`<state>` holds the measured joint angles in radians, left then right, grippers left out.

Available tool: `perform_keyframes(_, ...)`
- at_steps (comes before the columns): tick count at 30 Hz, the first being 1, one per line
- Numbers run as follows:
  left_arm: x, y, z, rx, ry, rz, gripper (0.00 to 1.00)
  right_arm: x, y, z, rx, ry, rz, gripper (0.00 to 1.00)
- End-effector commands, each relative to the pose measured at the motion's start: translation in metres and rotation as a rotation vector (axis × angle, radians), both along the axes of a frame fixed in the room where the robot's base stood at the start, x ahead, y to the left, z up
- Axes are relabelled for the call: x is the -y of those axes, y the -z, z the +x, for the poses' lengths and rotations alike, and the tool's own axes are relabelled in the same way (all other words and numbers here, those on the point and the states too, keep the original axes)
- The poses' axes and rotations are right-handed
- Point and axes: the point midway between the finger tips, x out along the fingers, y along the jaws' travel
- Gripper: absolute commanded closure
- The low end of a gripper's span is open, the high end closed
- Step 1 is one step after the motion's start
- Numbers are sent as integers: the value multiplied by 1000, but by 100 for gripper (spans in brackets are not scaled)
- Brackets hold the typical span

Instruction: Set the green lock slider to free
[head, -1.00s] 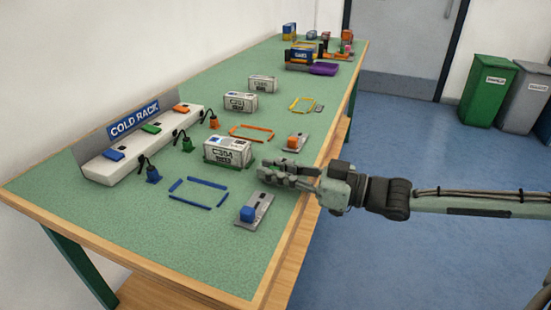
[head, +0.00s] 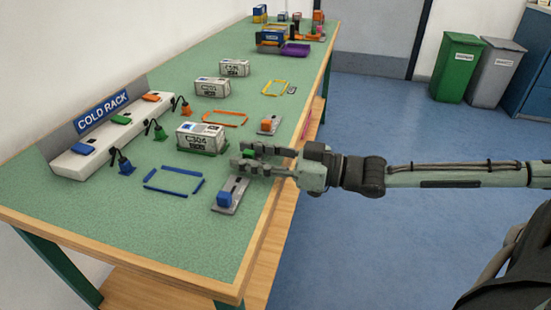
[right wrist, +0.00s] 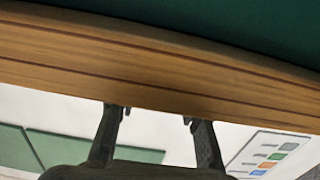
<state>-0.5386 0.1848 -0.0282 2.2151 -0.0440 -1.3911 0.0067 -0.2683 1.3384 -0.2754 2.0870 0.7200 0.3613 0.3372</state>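The green lock slider (head: 248,154) shows in the head view as a small green block, partly hidden by my right gripper; its plate is mostly covered. My right gripper (head: 240,156) reaches in from the right over the table's right edge, its fingers spread on either side of the green block in the picture. Whether they touch it I cannot tell. In the right wrist view the gripper's two fingers (right wrist: 153,113) stand apart with nothing between them, against the wooden table edge (right wrist: 150,70). The slider does not show there. My left gripper is not in view.
A blue slider (head: 224,199) on its plate lies nearer, and an orange slider (head: 267,125) farther off. A white container (head: 200,137) stands left of the gripper. A blue outline (head: 173,181) and the cold rack (head: 85,160) lie left. The table's near end is clear.

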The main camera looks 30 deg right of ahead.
Motion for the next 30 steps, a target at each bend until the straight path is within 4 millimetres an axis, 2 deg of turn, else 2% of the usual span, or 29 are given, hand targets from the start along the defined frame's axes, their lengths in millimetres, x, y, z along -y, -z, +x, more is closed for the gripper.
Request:
perform_keyframes(24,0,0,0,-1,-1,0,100,31,2,-36,-6,0,-1,64)
perform_keyframes(30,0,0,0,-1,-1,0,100,47,2,-54,-6,2,0,64)
